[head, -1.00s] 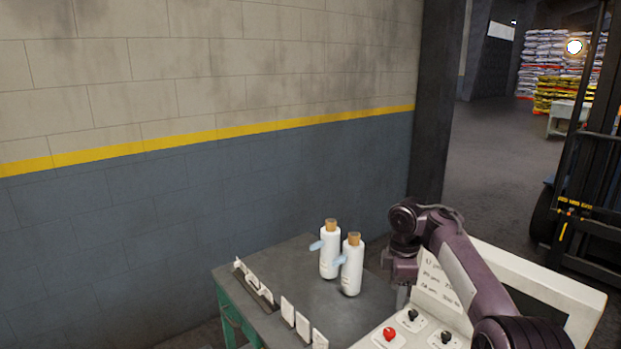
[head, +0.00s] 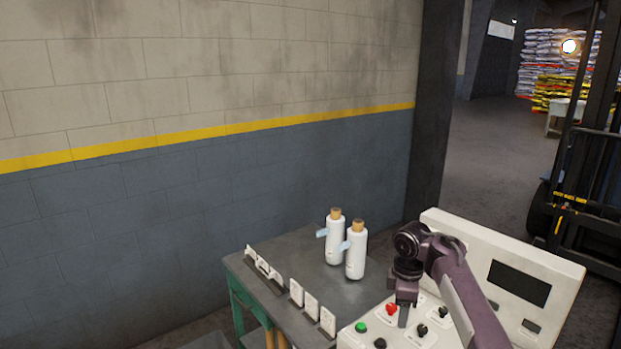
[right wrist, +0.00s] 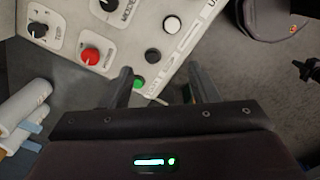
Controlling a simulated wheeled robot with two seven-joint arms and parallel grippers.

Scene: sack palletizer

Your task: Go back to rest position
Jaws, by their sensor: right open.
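My right arm comes in from the lower right in the head view. My right gripper (head: 404,314) points down over the control panel (head: 558,272), a white console with a dark screen and several knobs and buttons. In the right wrist view, my right gripper (right wrist: 162,72) has its two fingers apart with nothing held between them. The green button (right wrist: 138,82) lies beyond the fingers, close to the left fingertip. The red button (right wrist: 90,56) is further left. I cannot tell whether a finger touches the panel. My left gripper is not in view.
Two white bottles (head: 356,254) with brown caps stand on the grey table (head: 350,299) left of the panel. Small white cards (head: 297,292) line its front edge. A wall rises behind. A forklift (head: 583,190) and stacked sacks (head: 553,70) are at the right.

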